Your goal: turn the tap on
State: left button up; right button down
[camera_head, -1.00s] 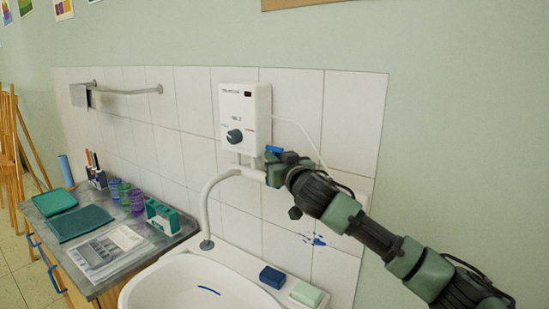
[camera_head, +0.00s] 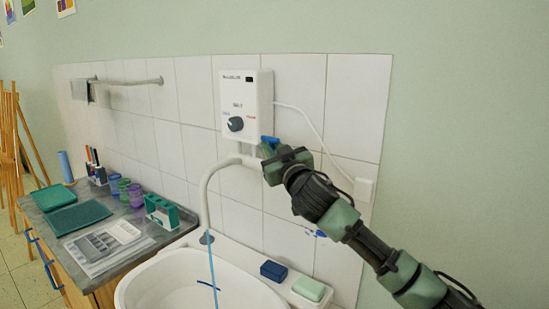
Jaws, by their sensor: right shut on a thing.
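The tap is a white curved spout (camera_head: 206,190) under a white wall heater box (camera_head: 243,103) with a dark round knob (camera_head: 236,124). A blue handle (camera_head: 270,140) shows at the right end of the tap's pipe. My right gripper (camera_head: 268,152) is at this handle and shut on it; its fingers largely hide the grip. A thin blue stream of water (camera_head: 212,262) falls from the spout area into the white sink (camera_head: 170,285). My left gripper is not in view.
A dark blue block (camera_head: 273,271) and a green soap-like block (camera_head: 309,289) sit on the sink's right rim. The counter (camera_head: 50,203) at left holds green trays, jars and a grey box. A wall rail (camera_head: 125,81) hangs above it.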

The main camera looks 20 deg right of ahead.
jog(key=shift+a+f, duration=0.15)
jog(key=shift+f, duration=0.05)
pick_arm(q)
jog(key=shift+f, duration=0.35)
pick_arm(e)
jog(key=shift+r+n, duration=0.15)
jog(key=shift+n, duration=0.15)
jog(key=c, duration=1.5)
grip_release()
jog(key=shift+s, duration=0.1)
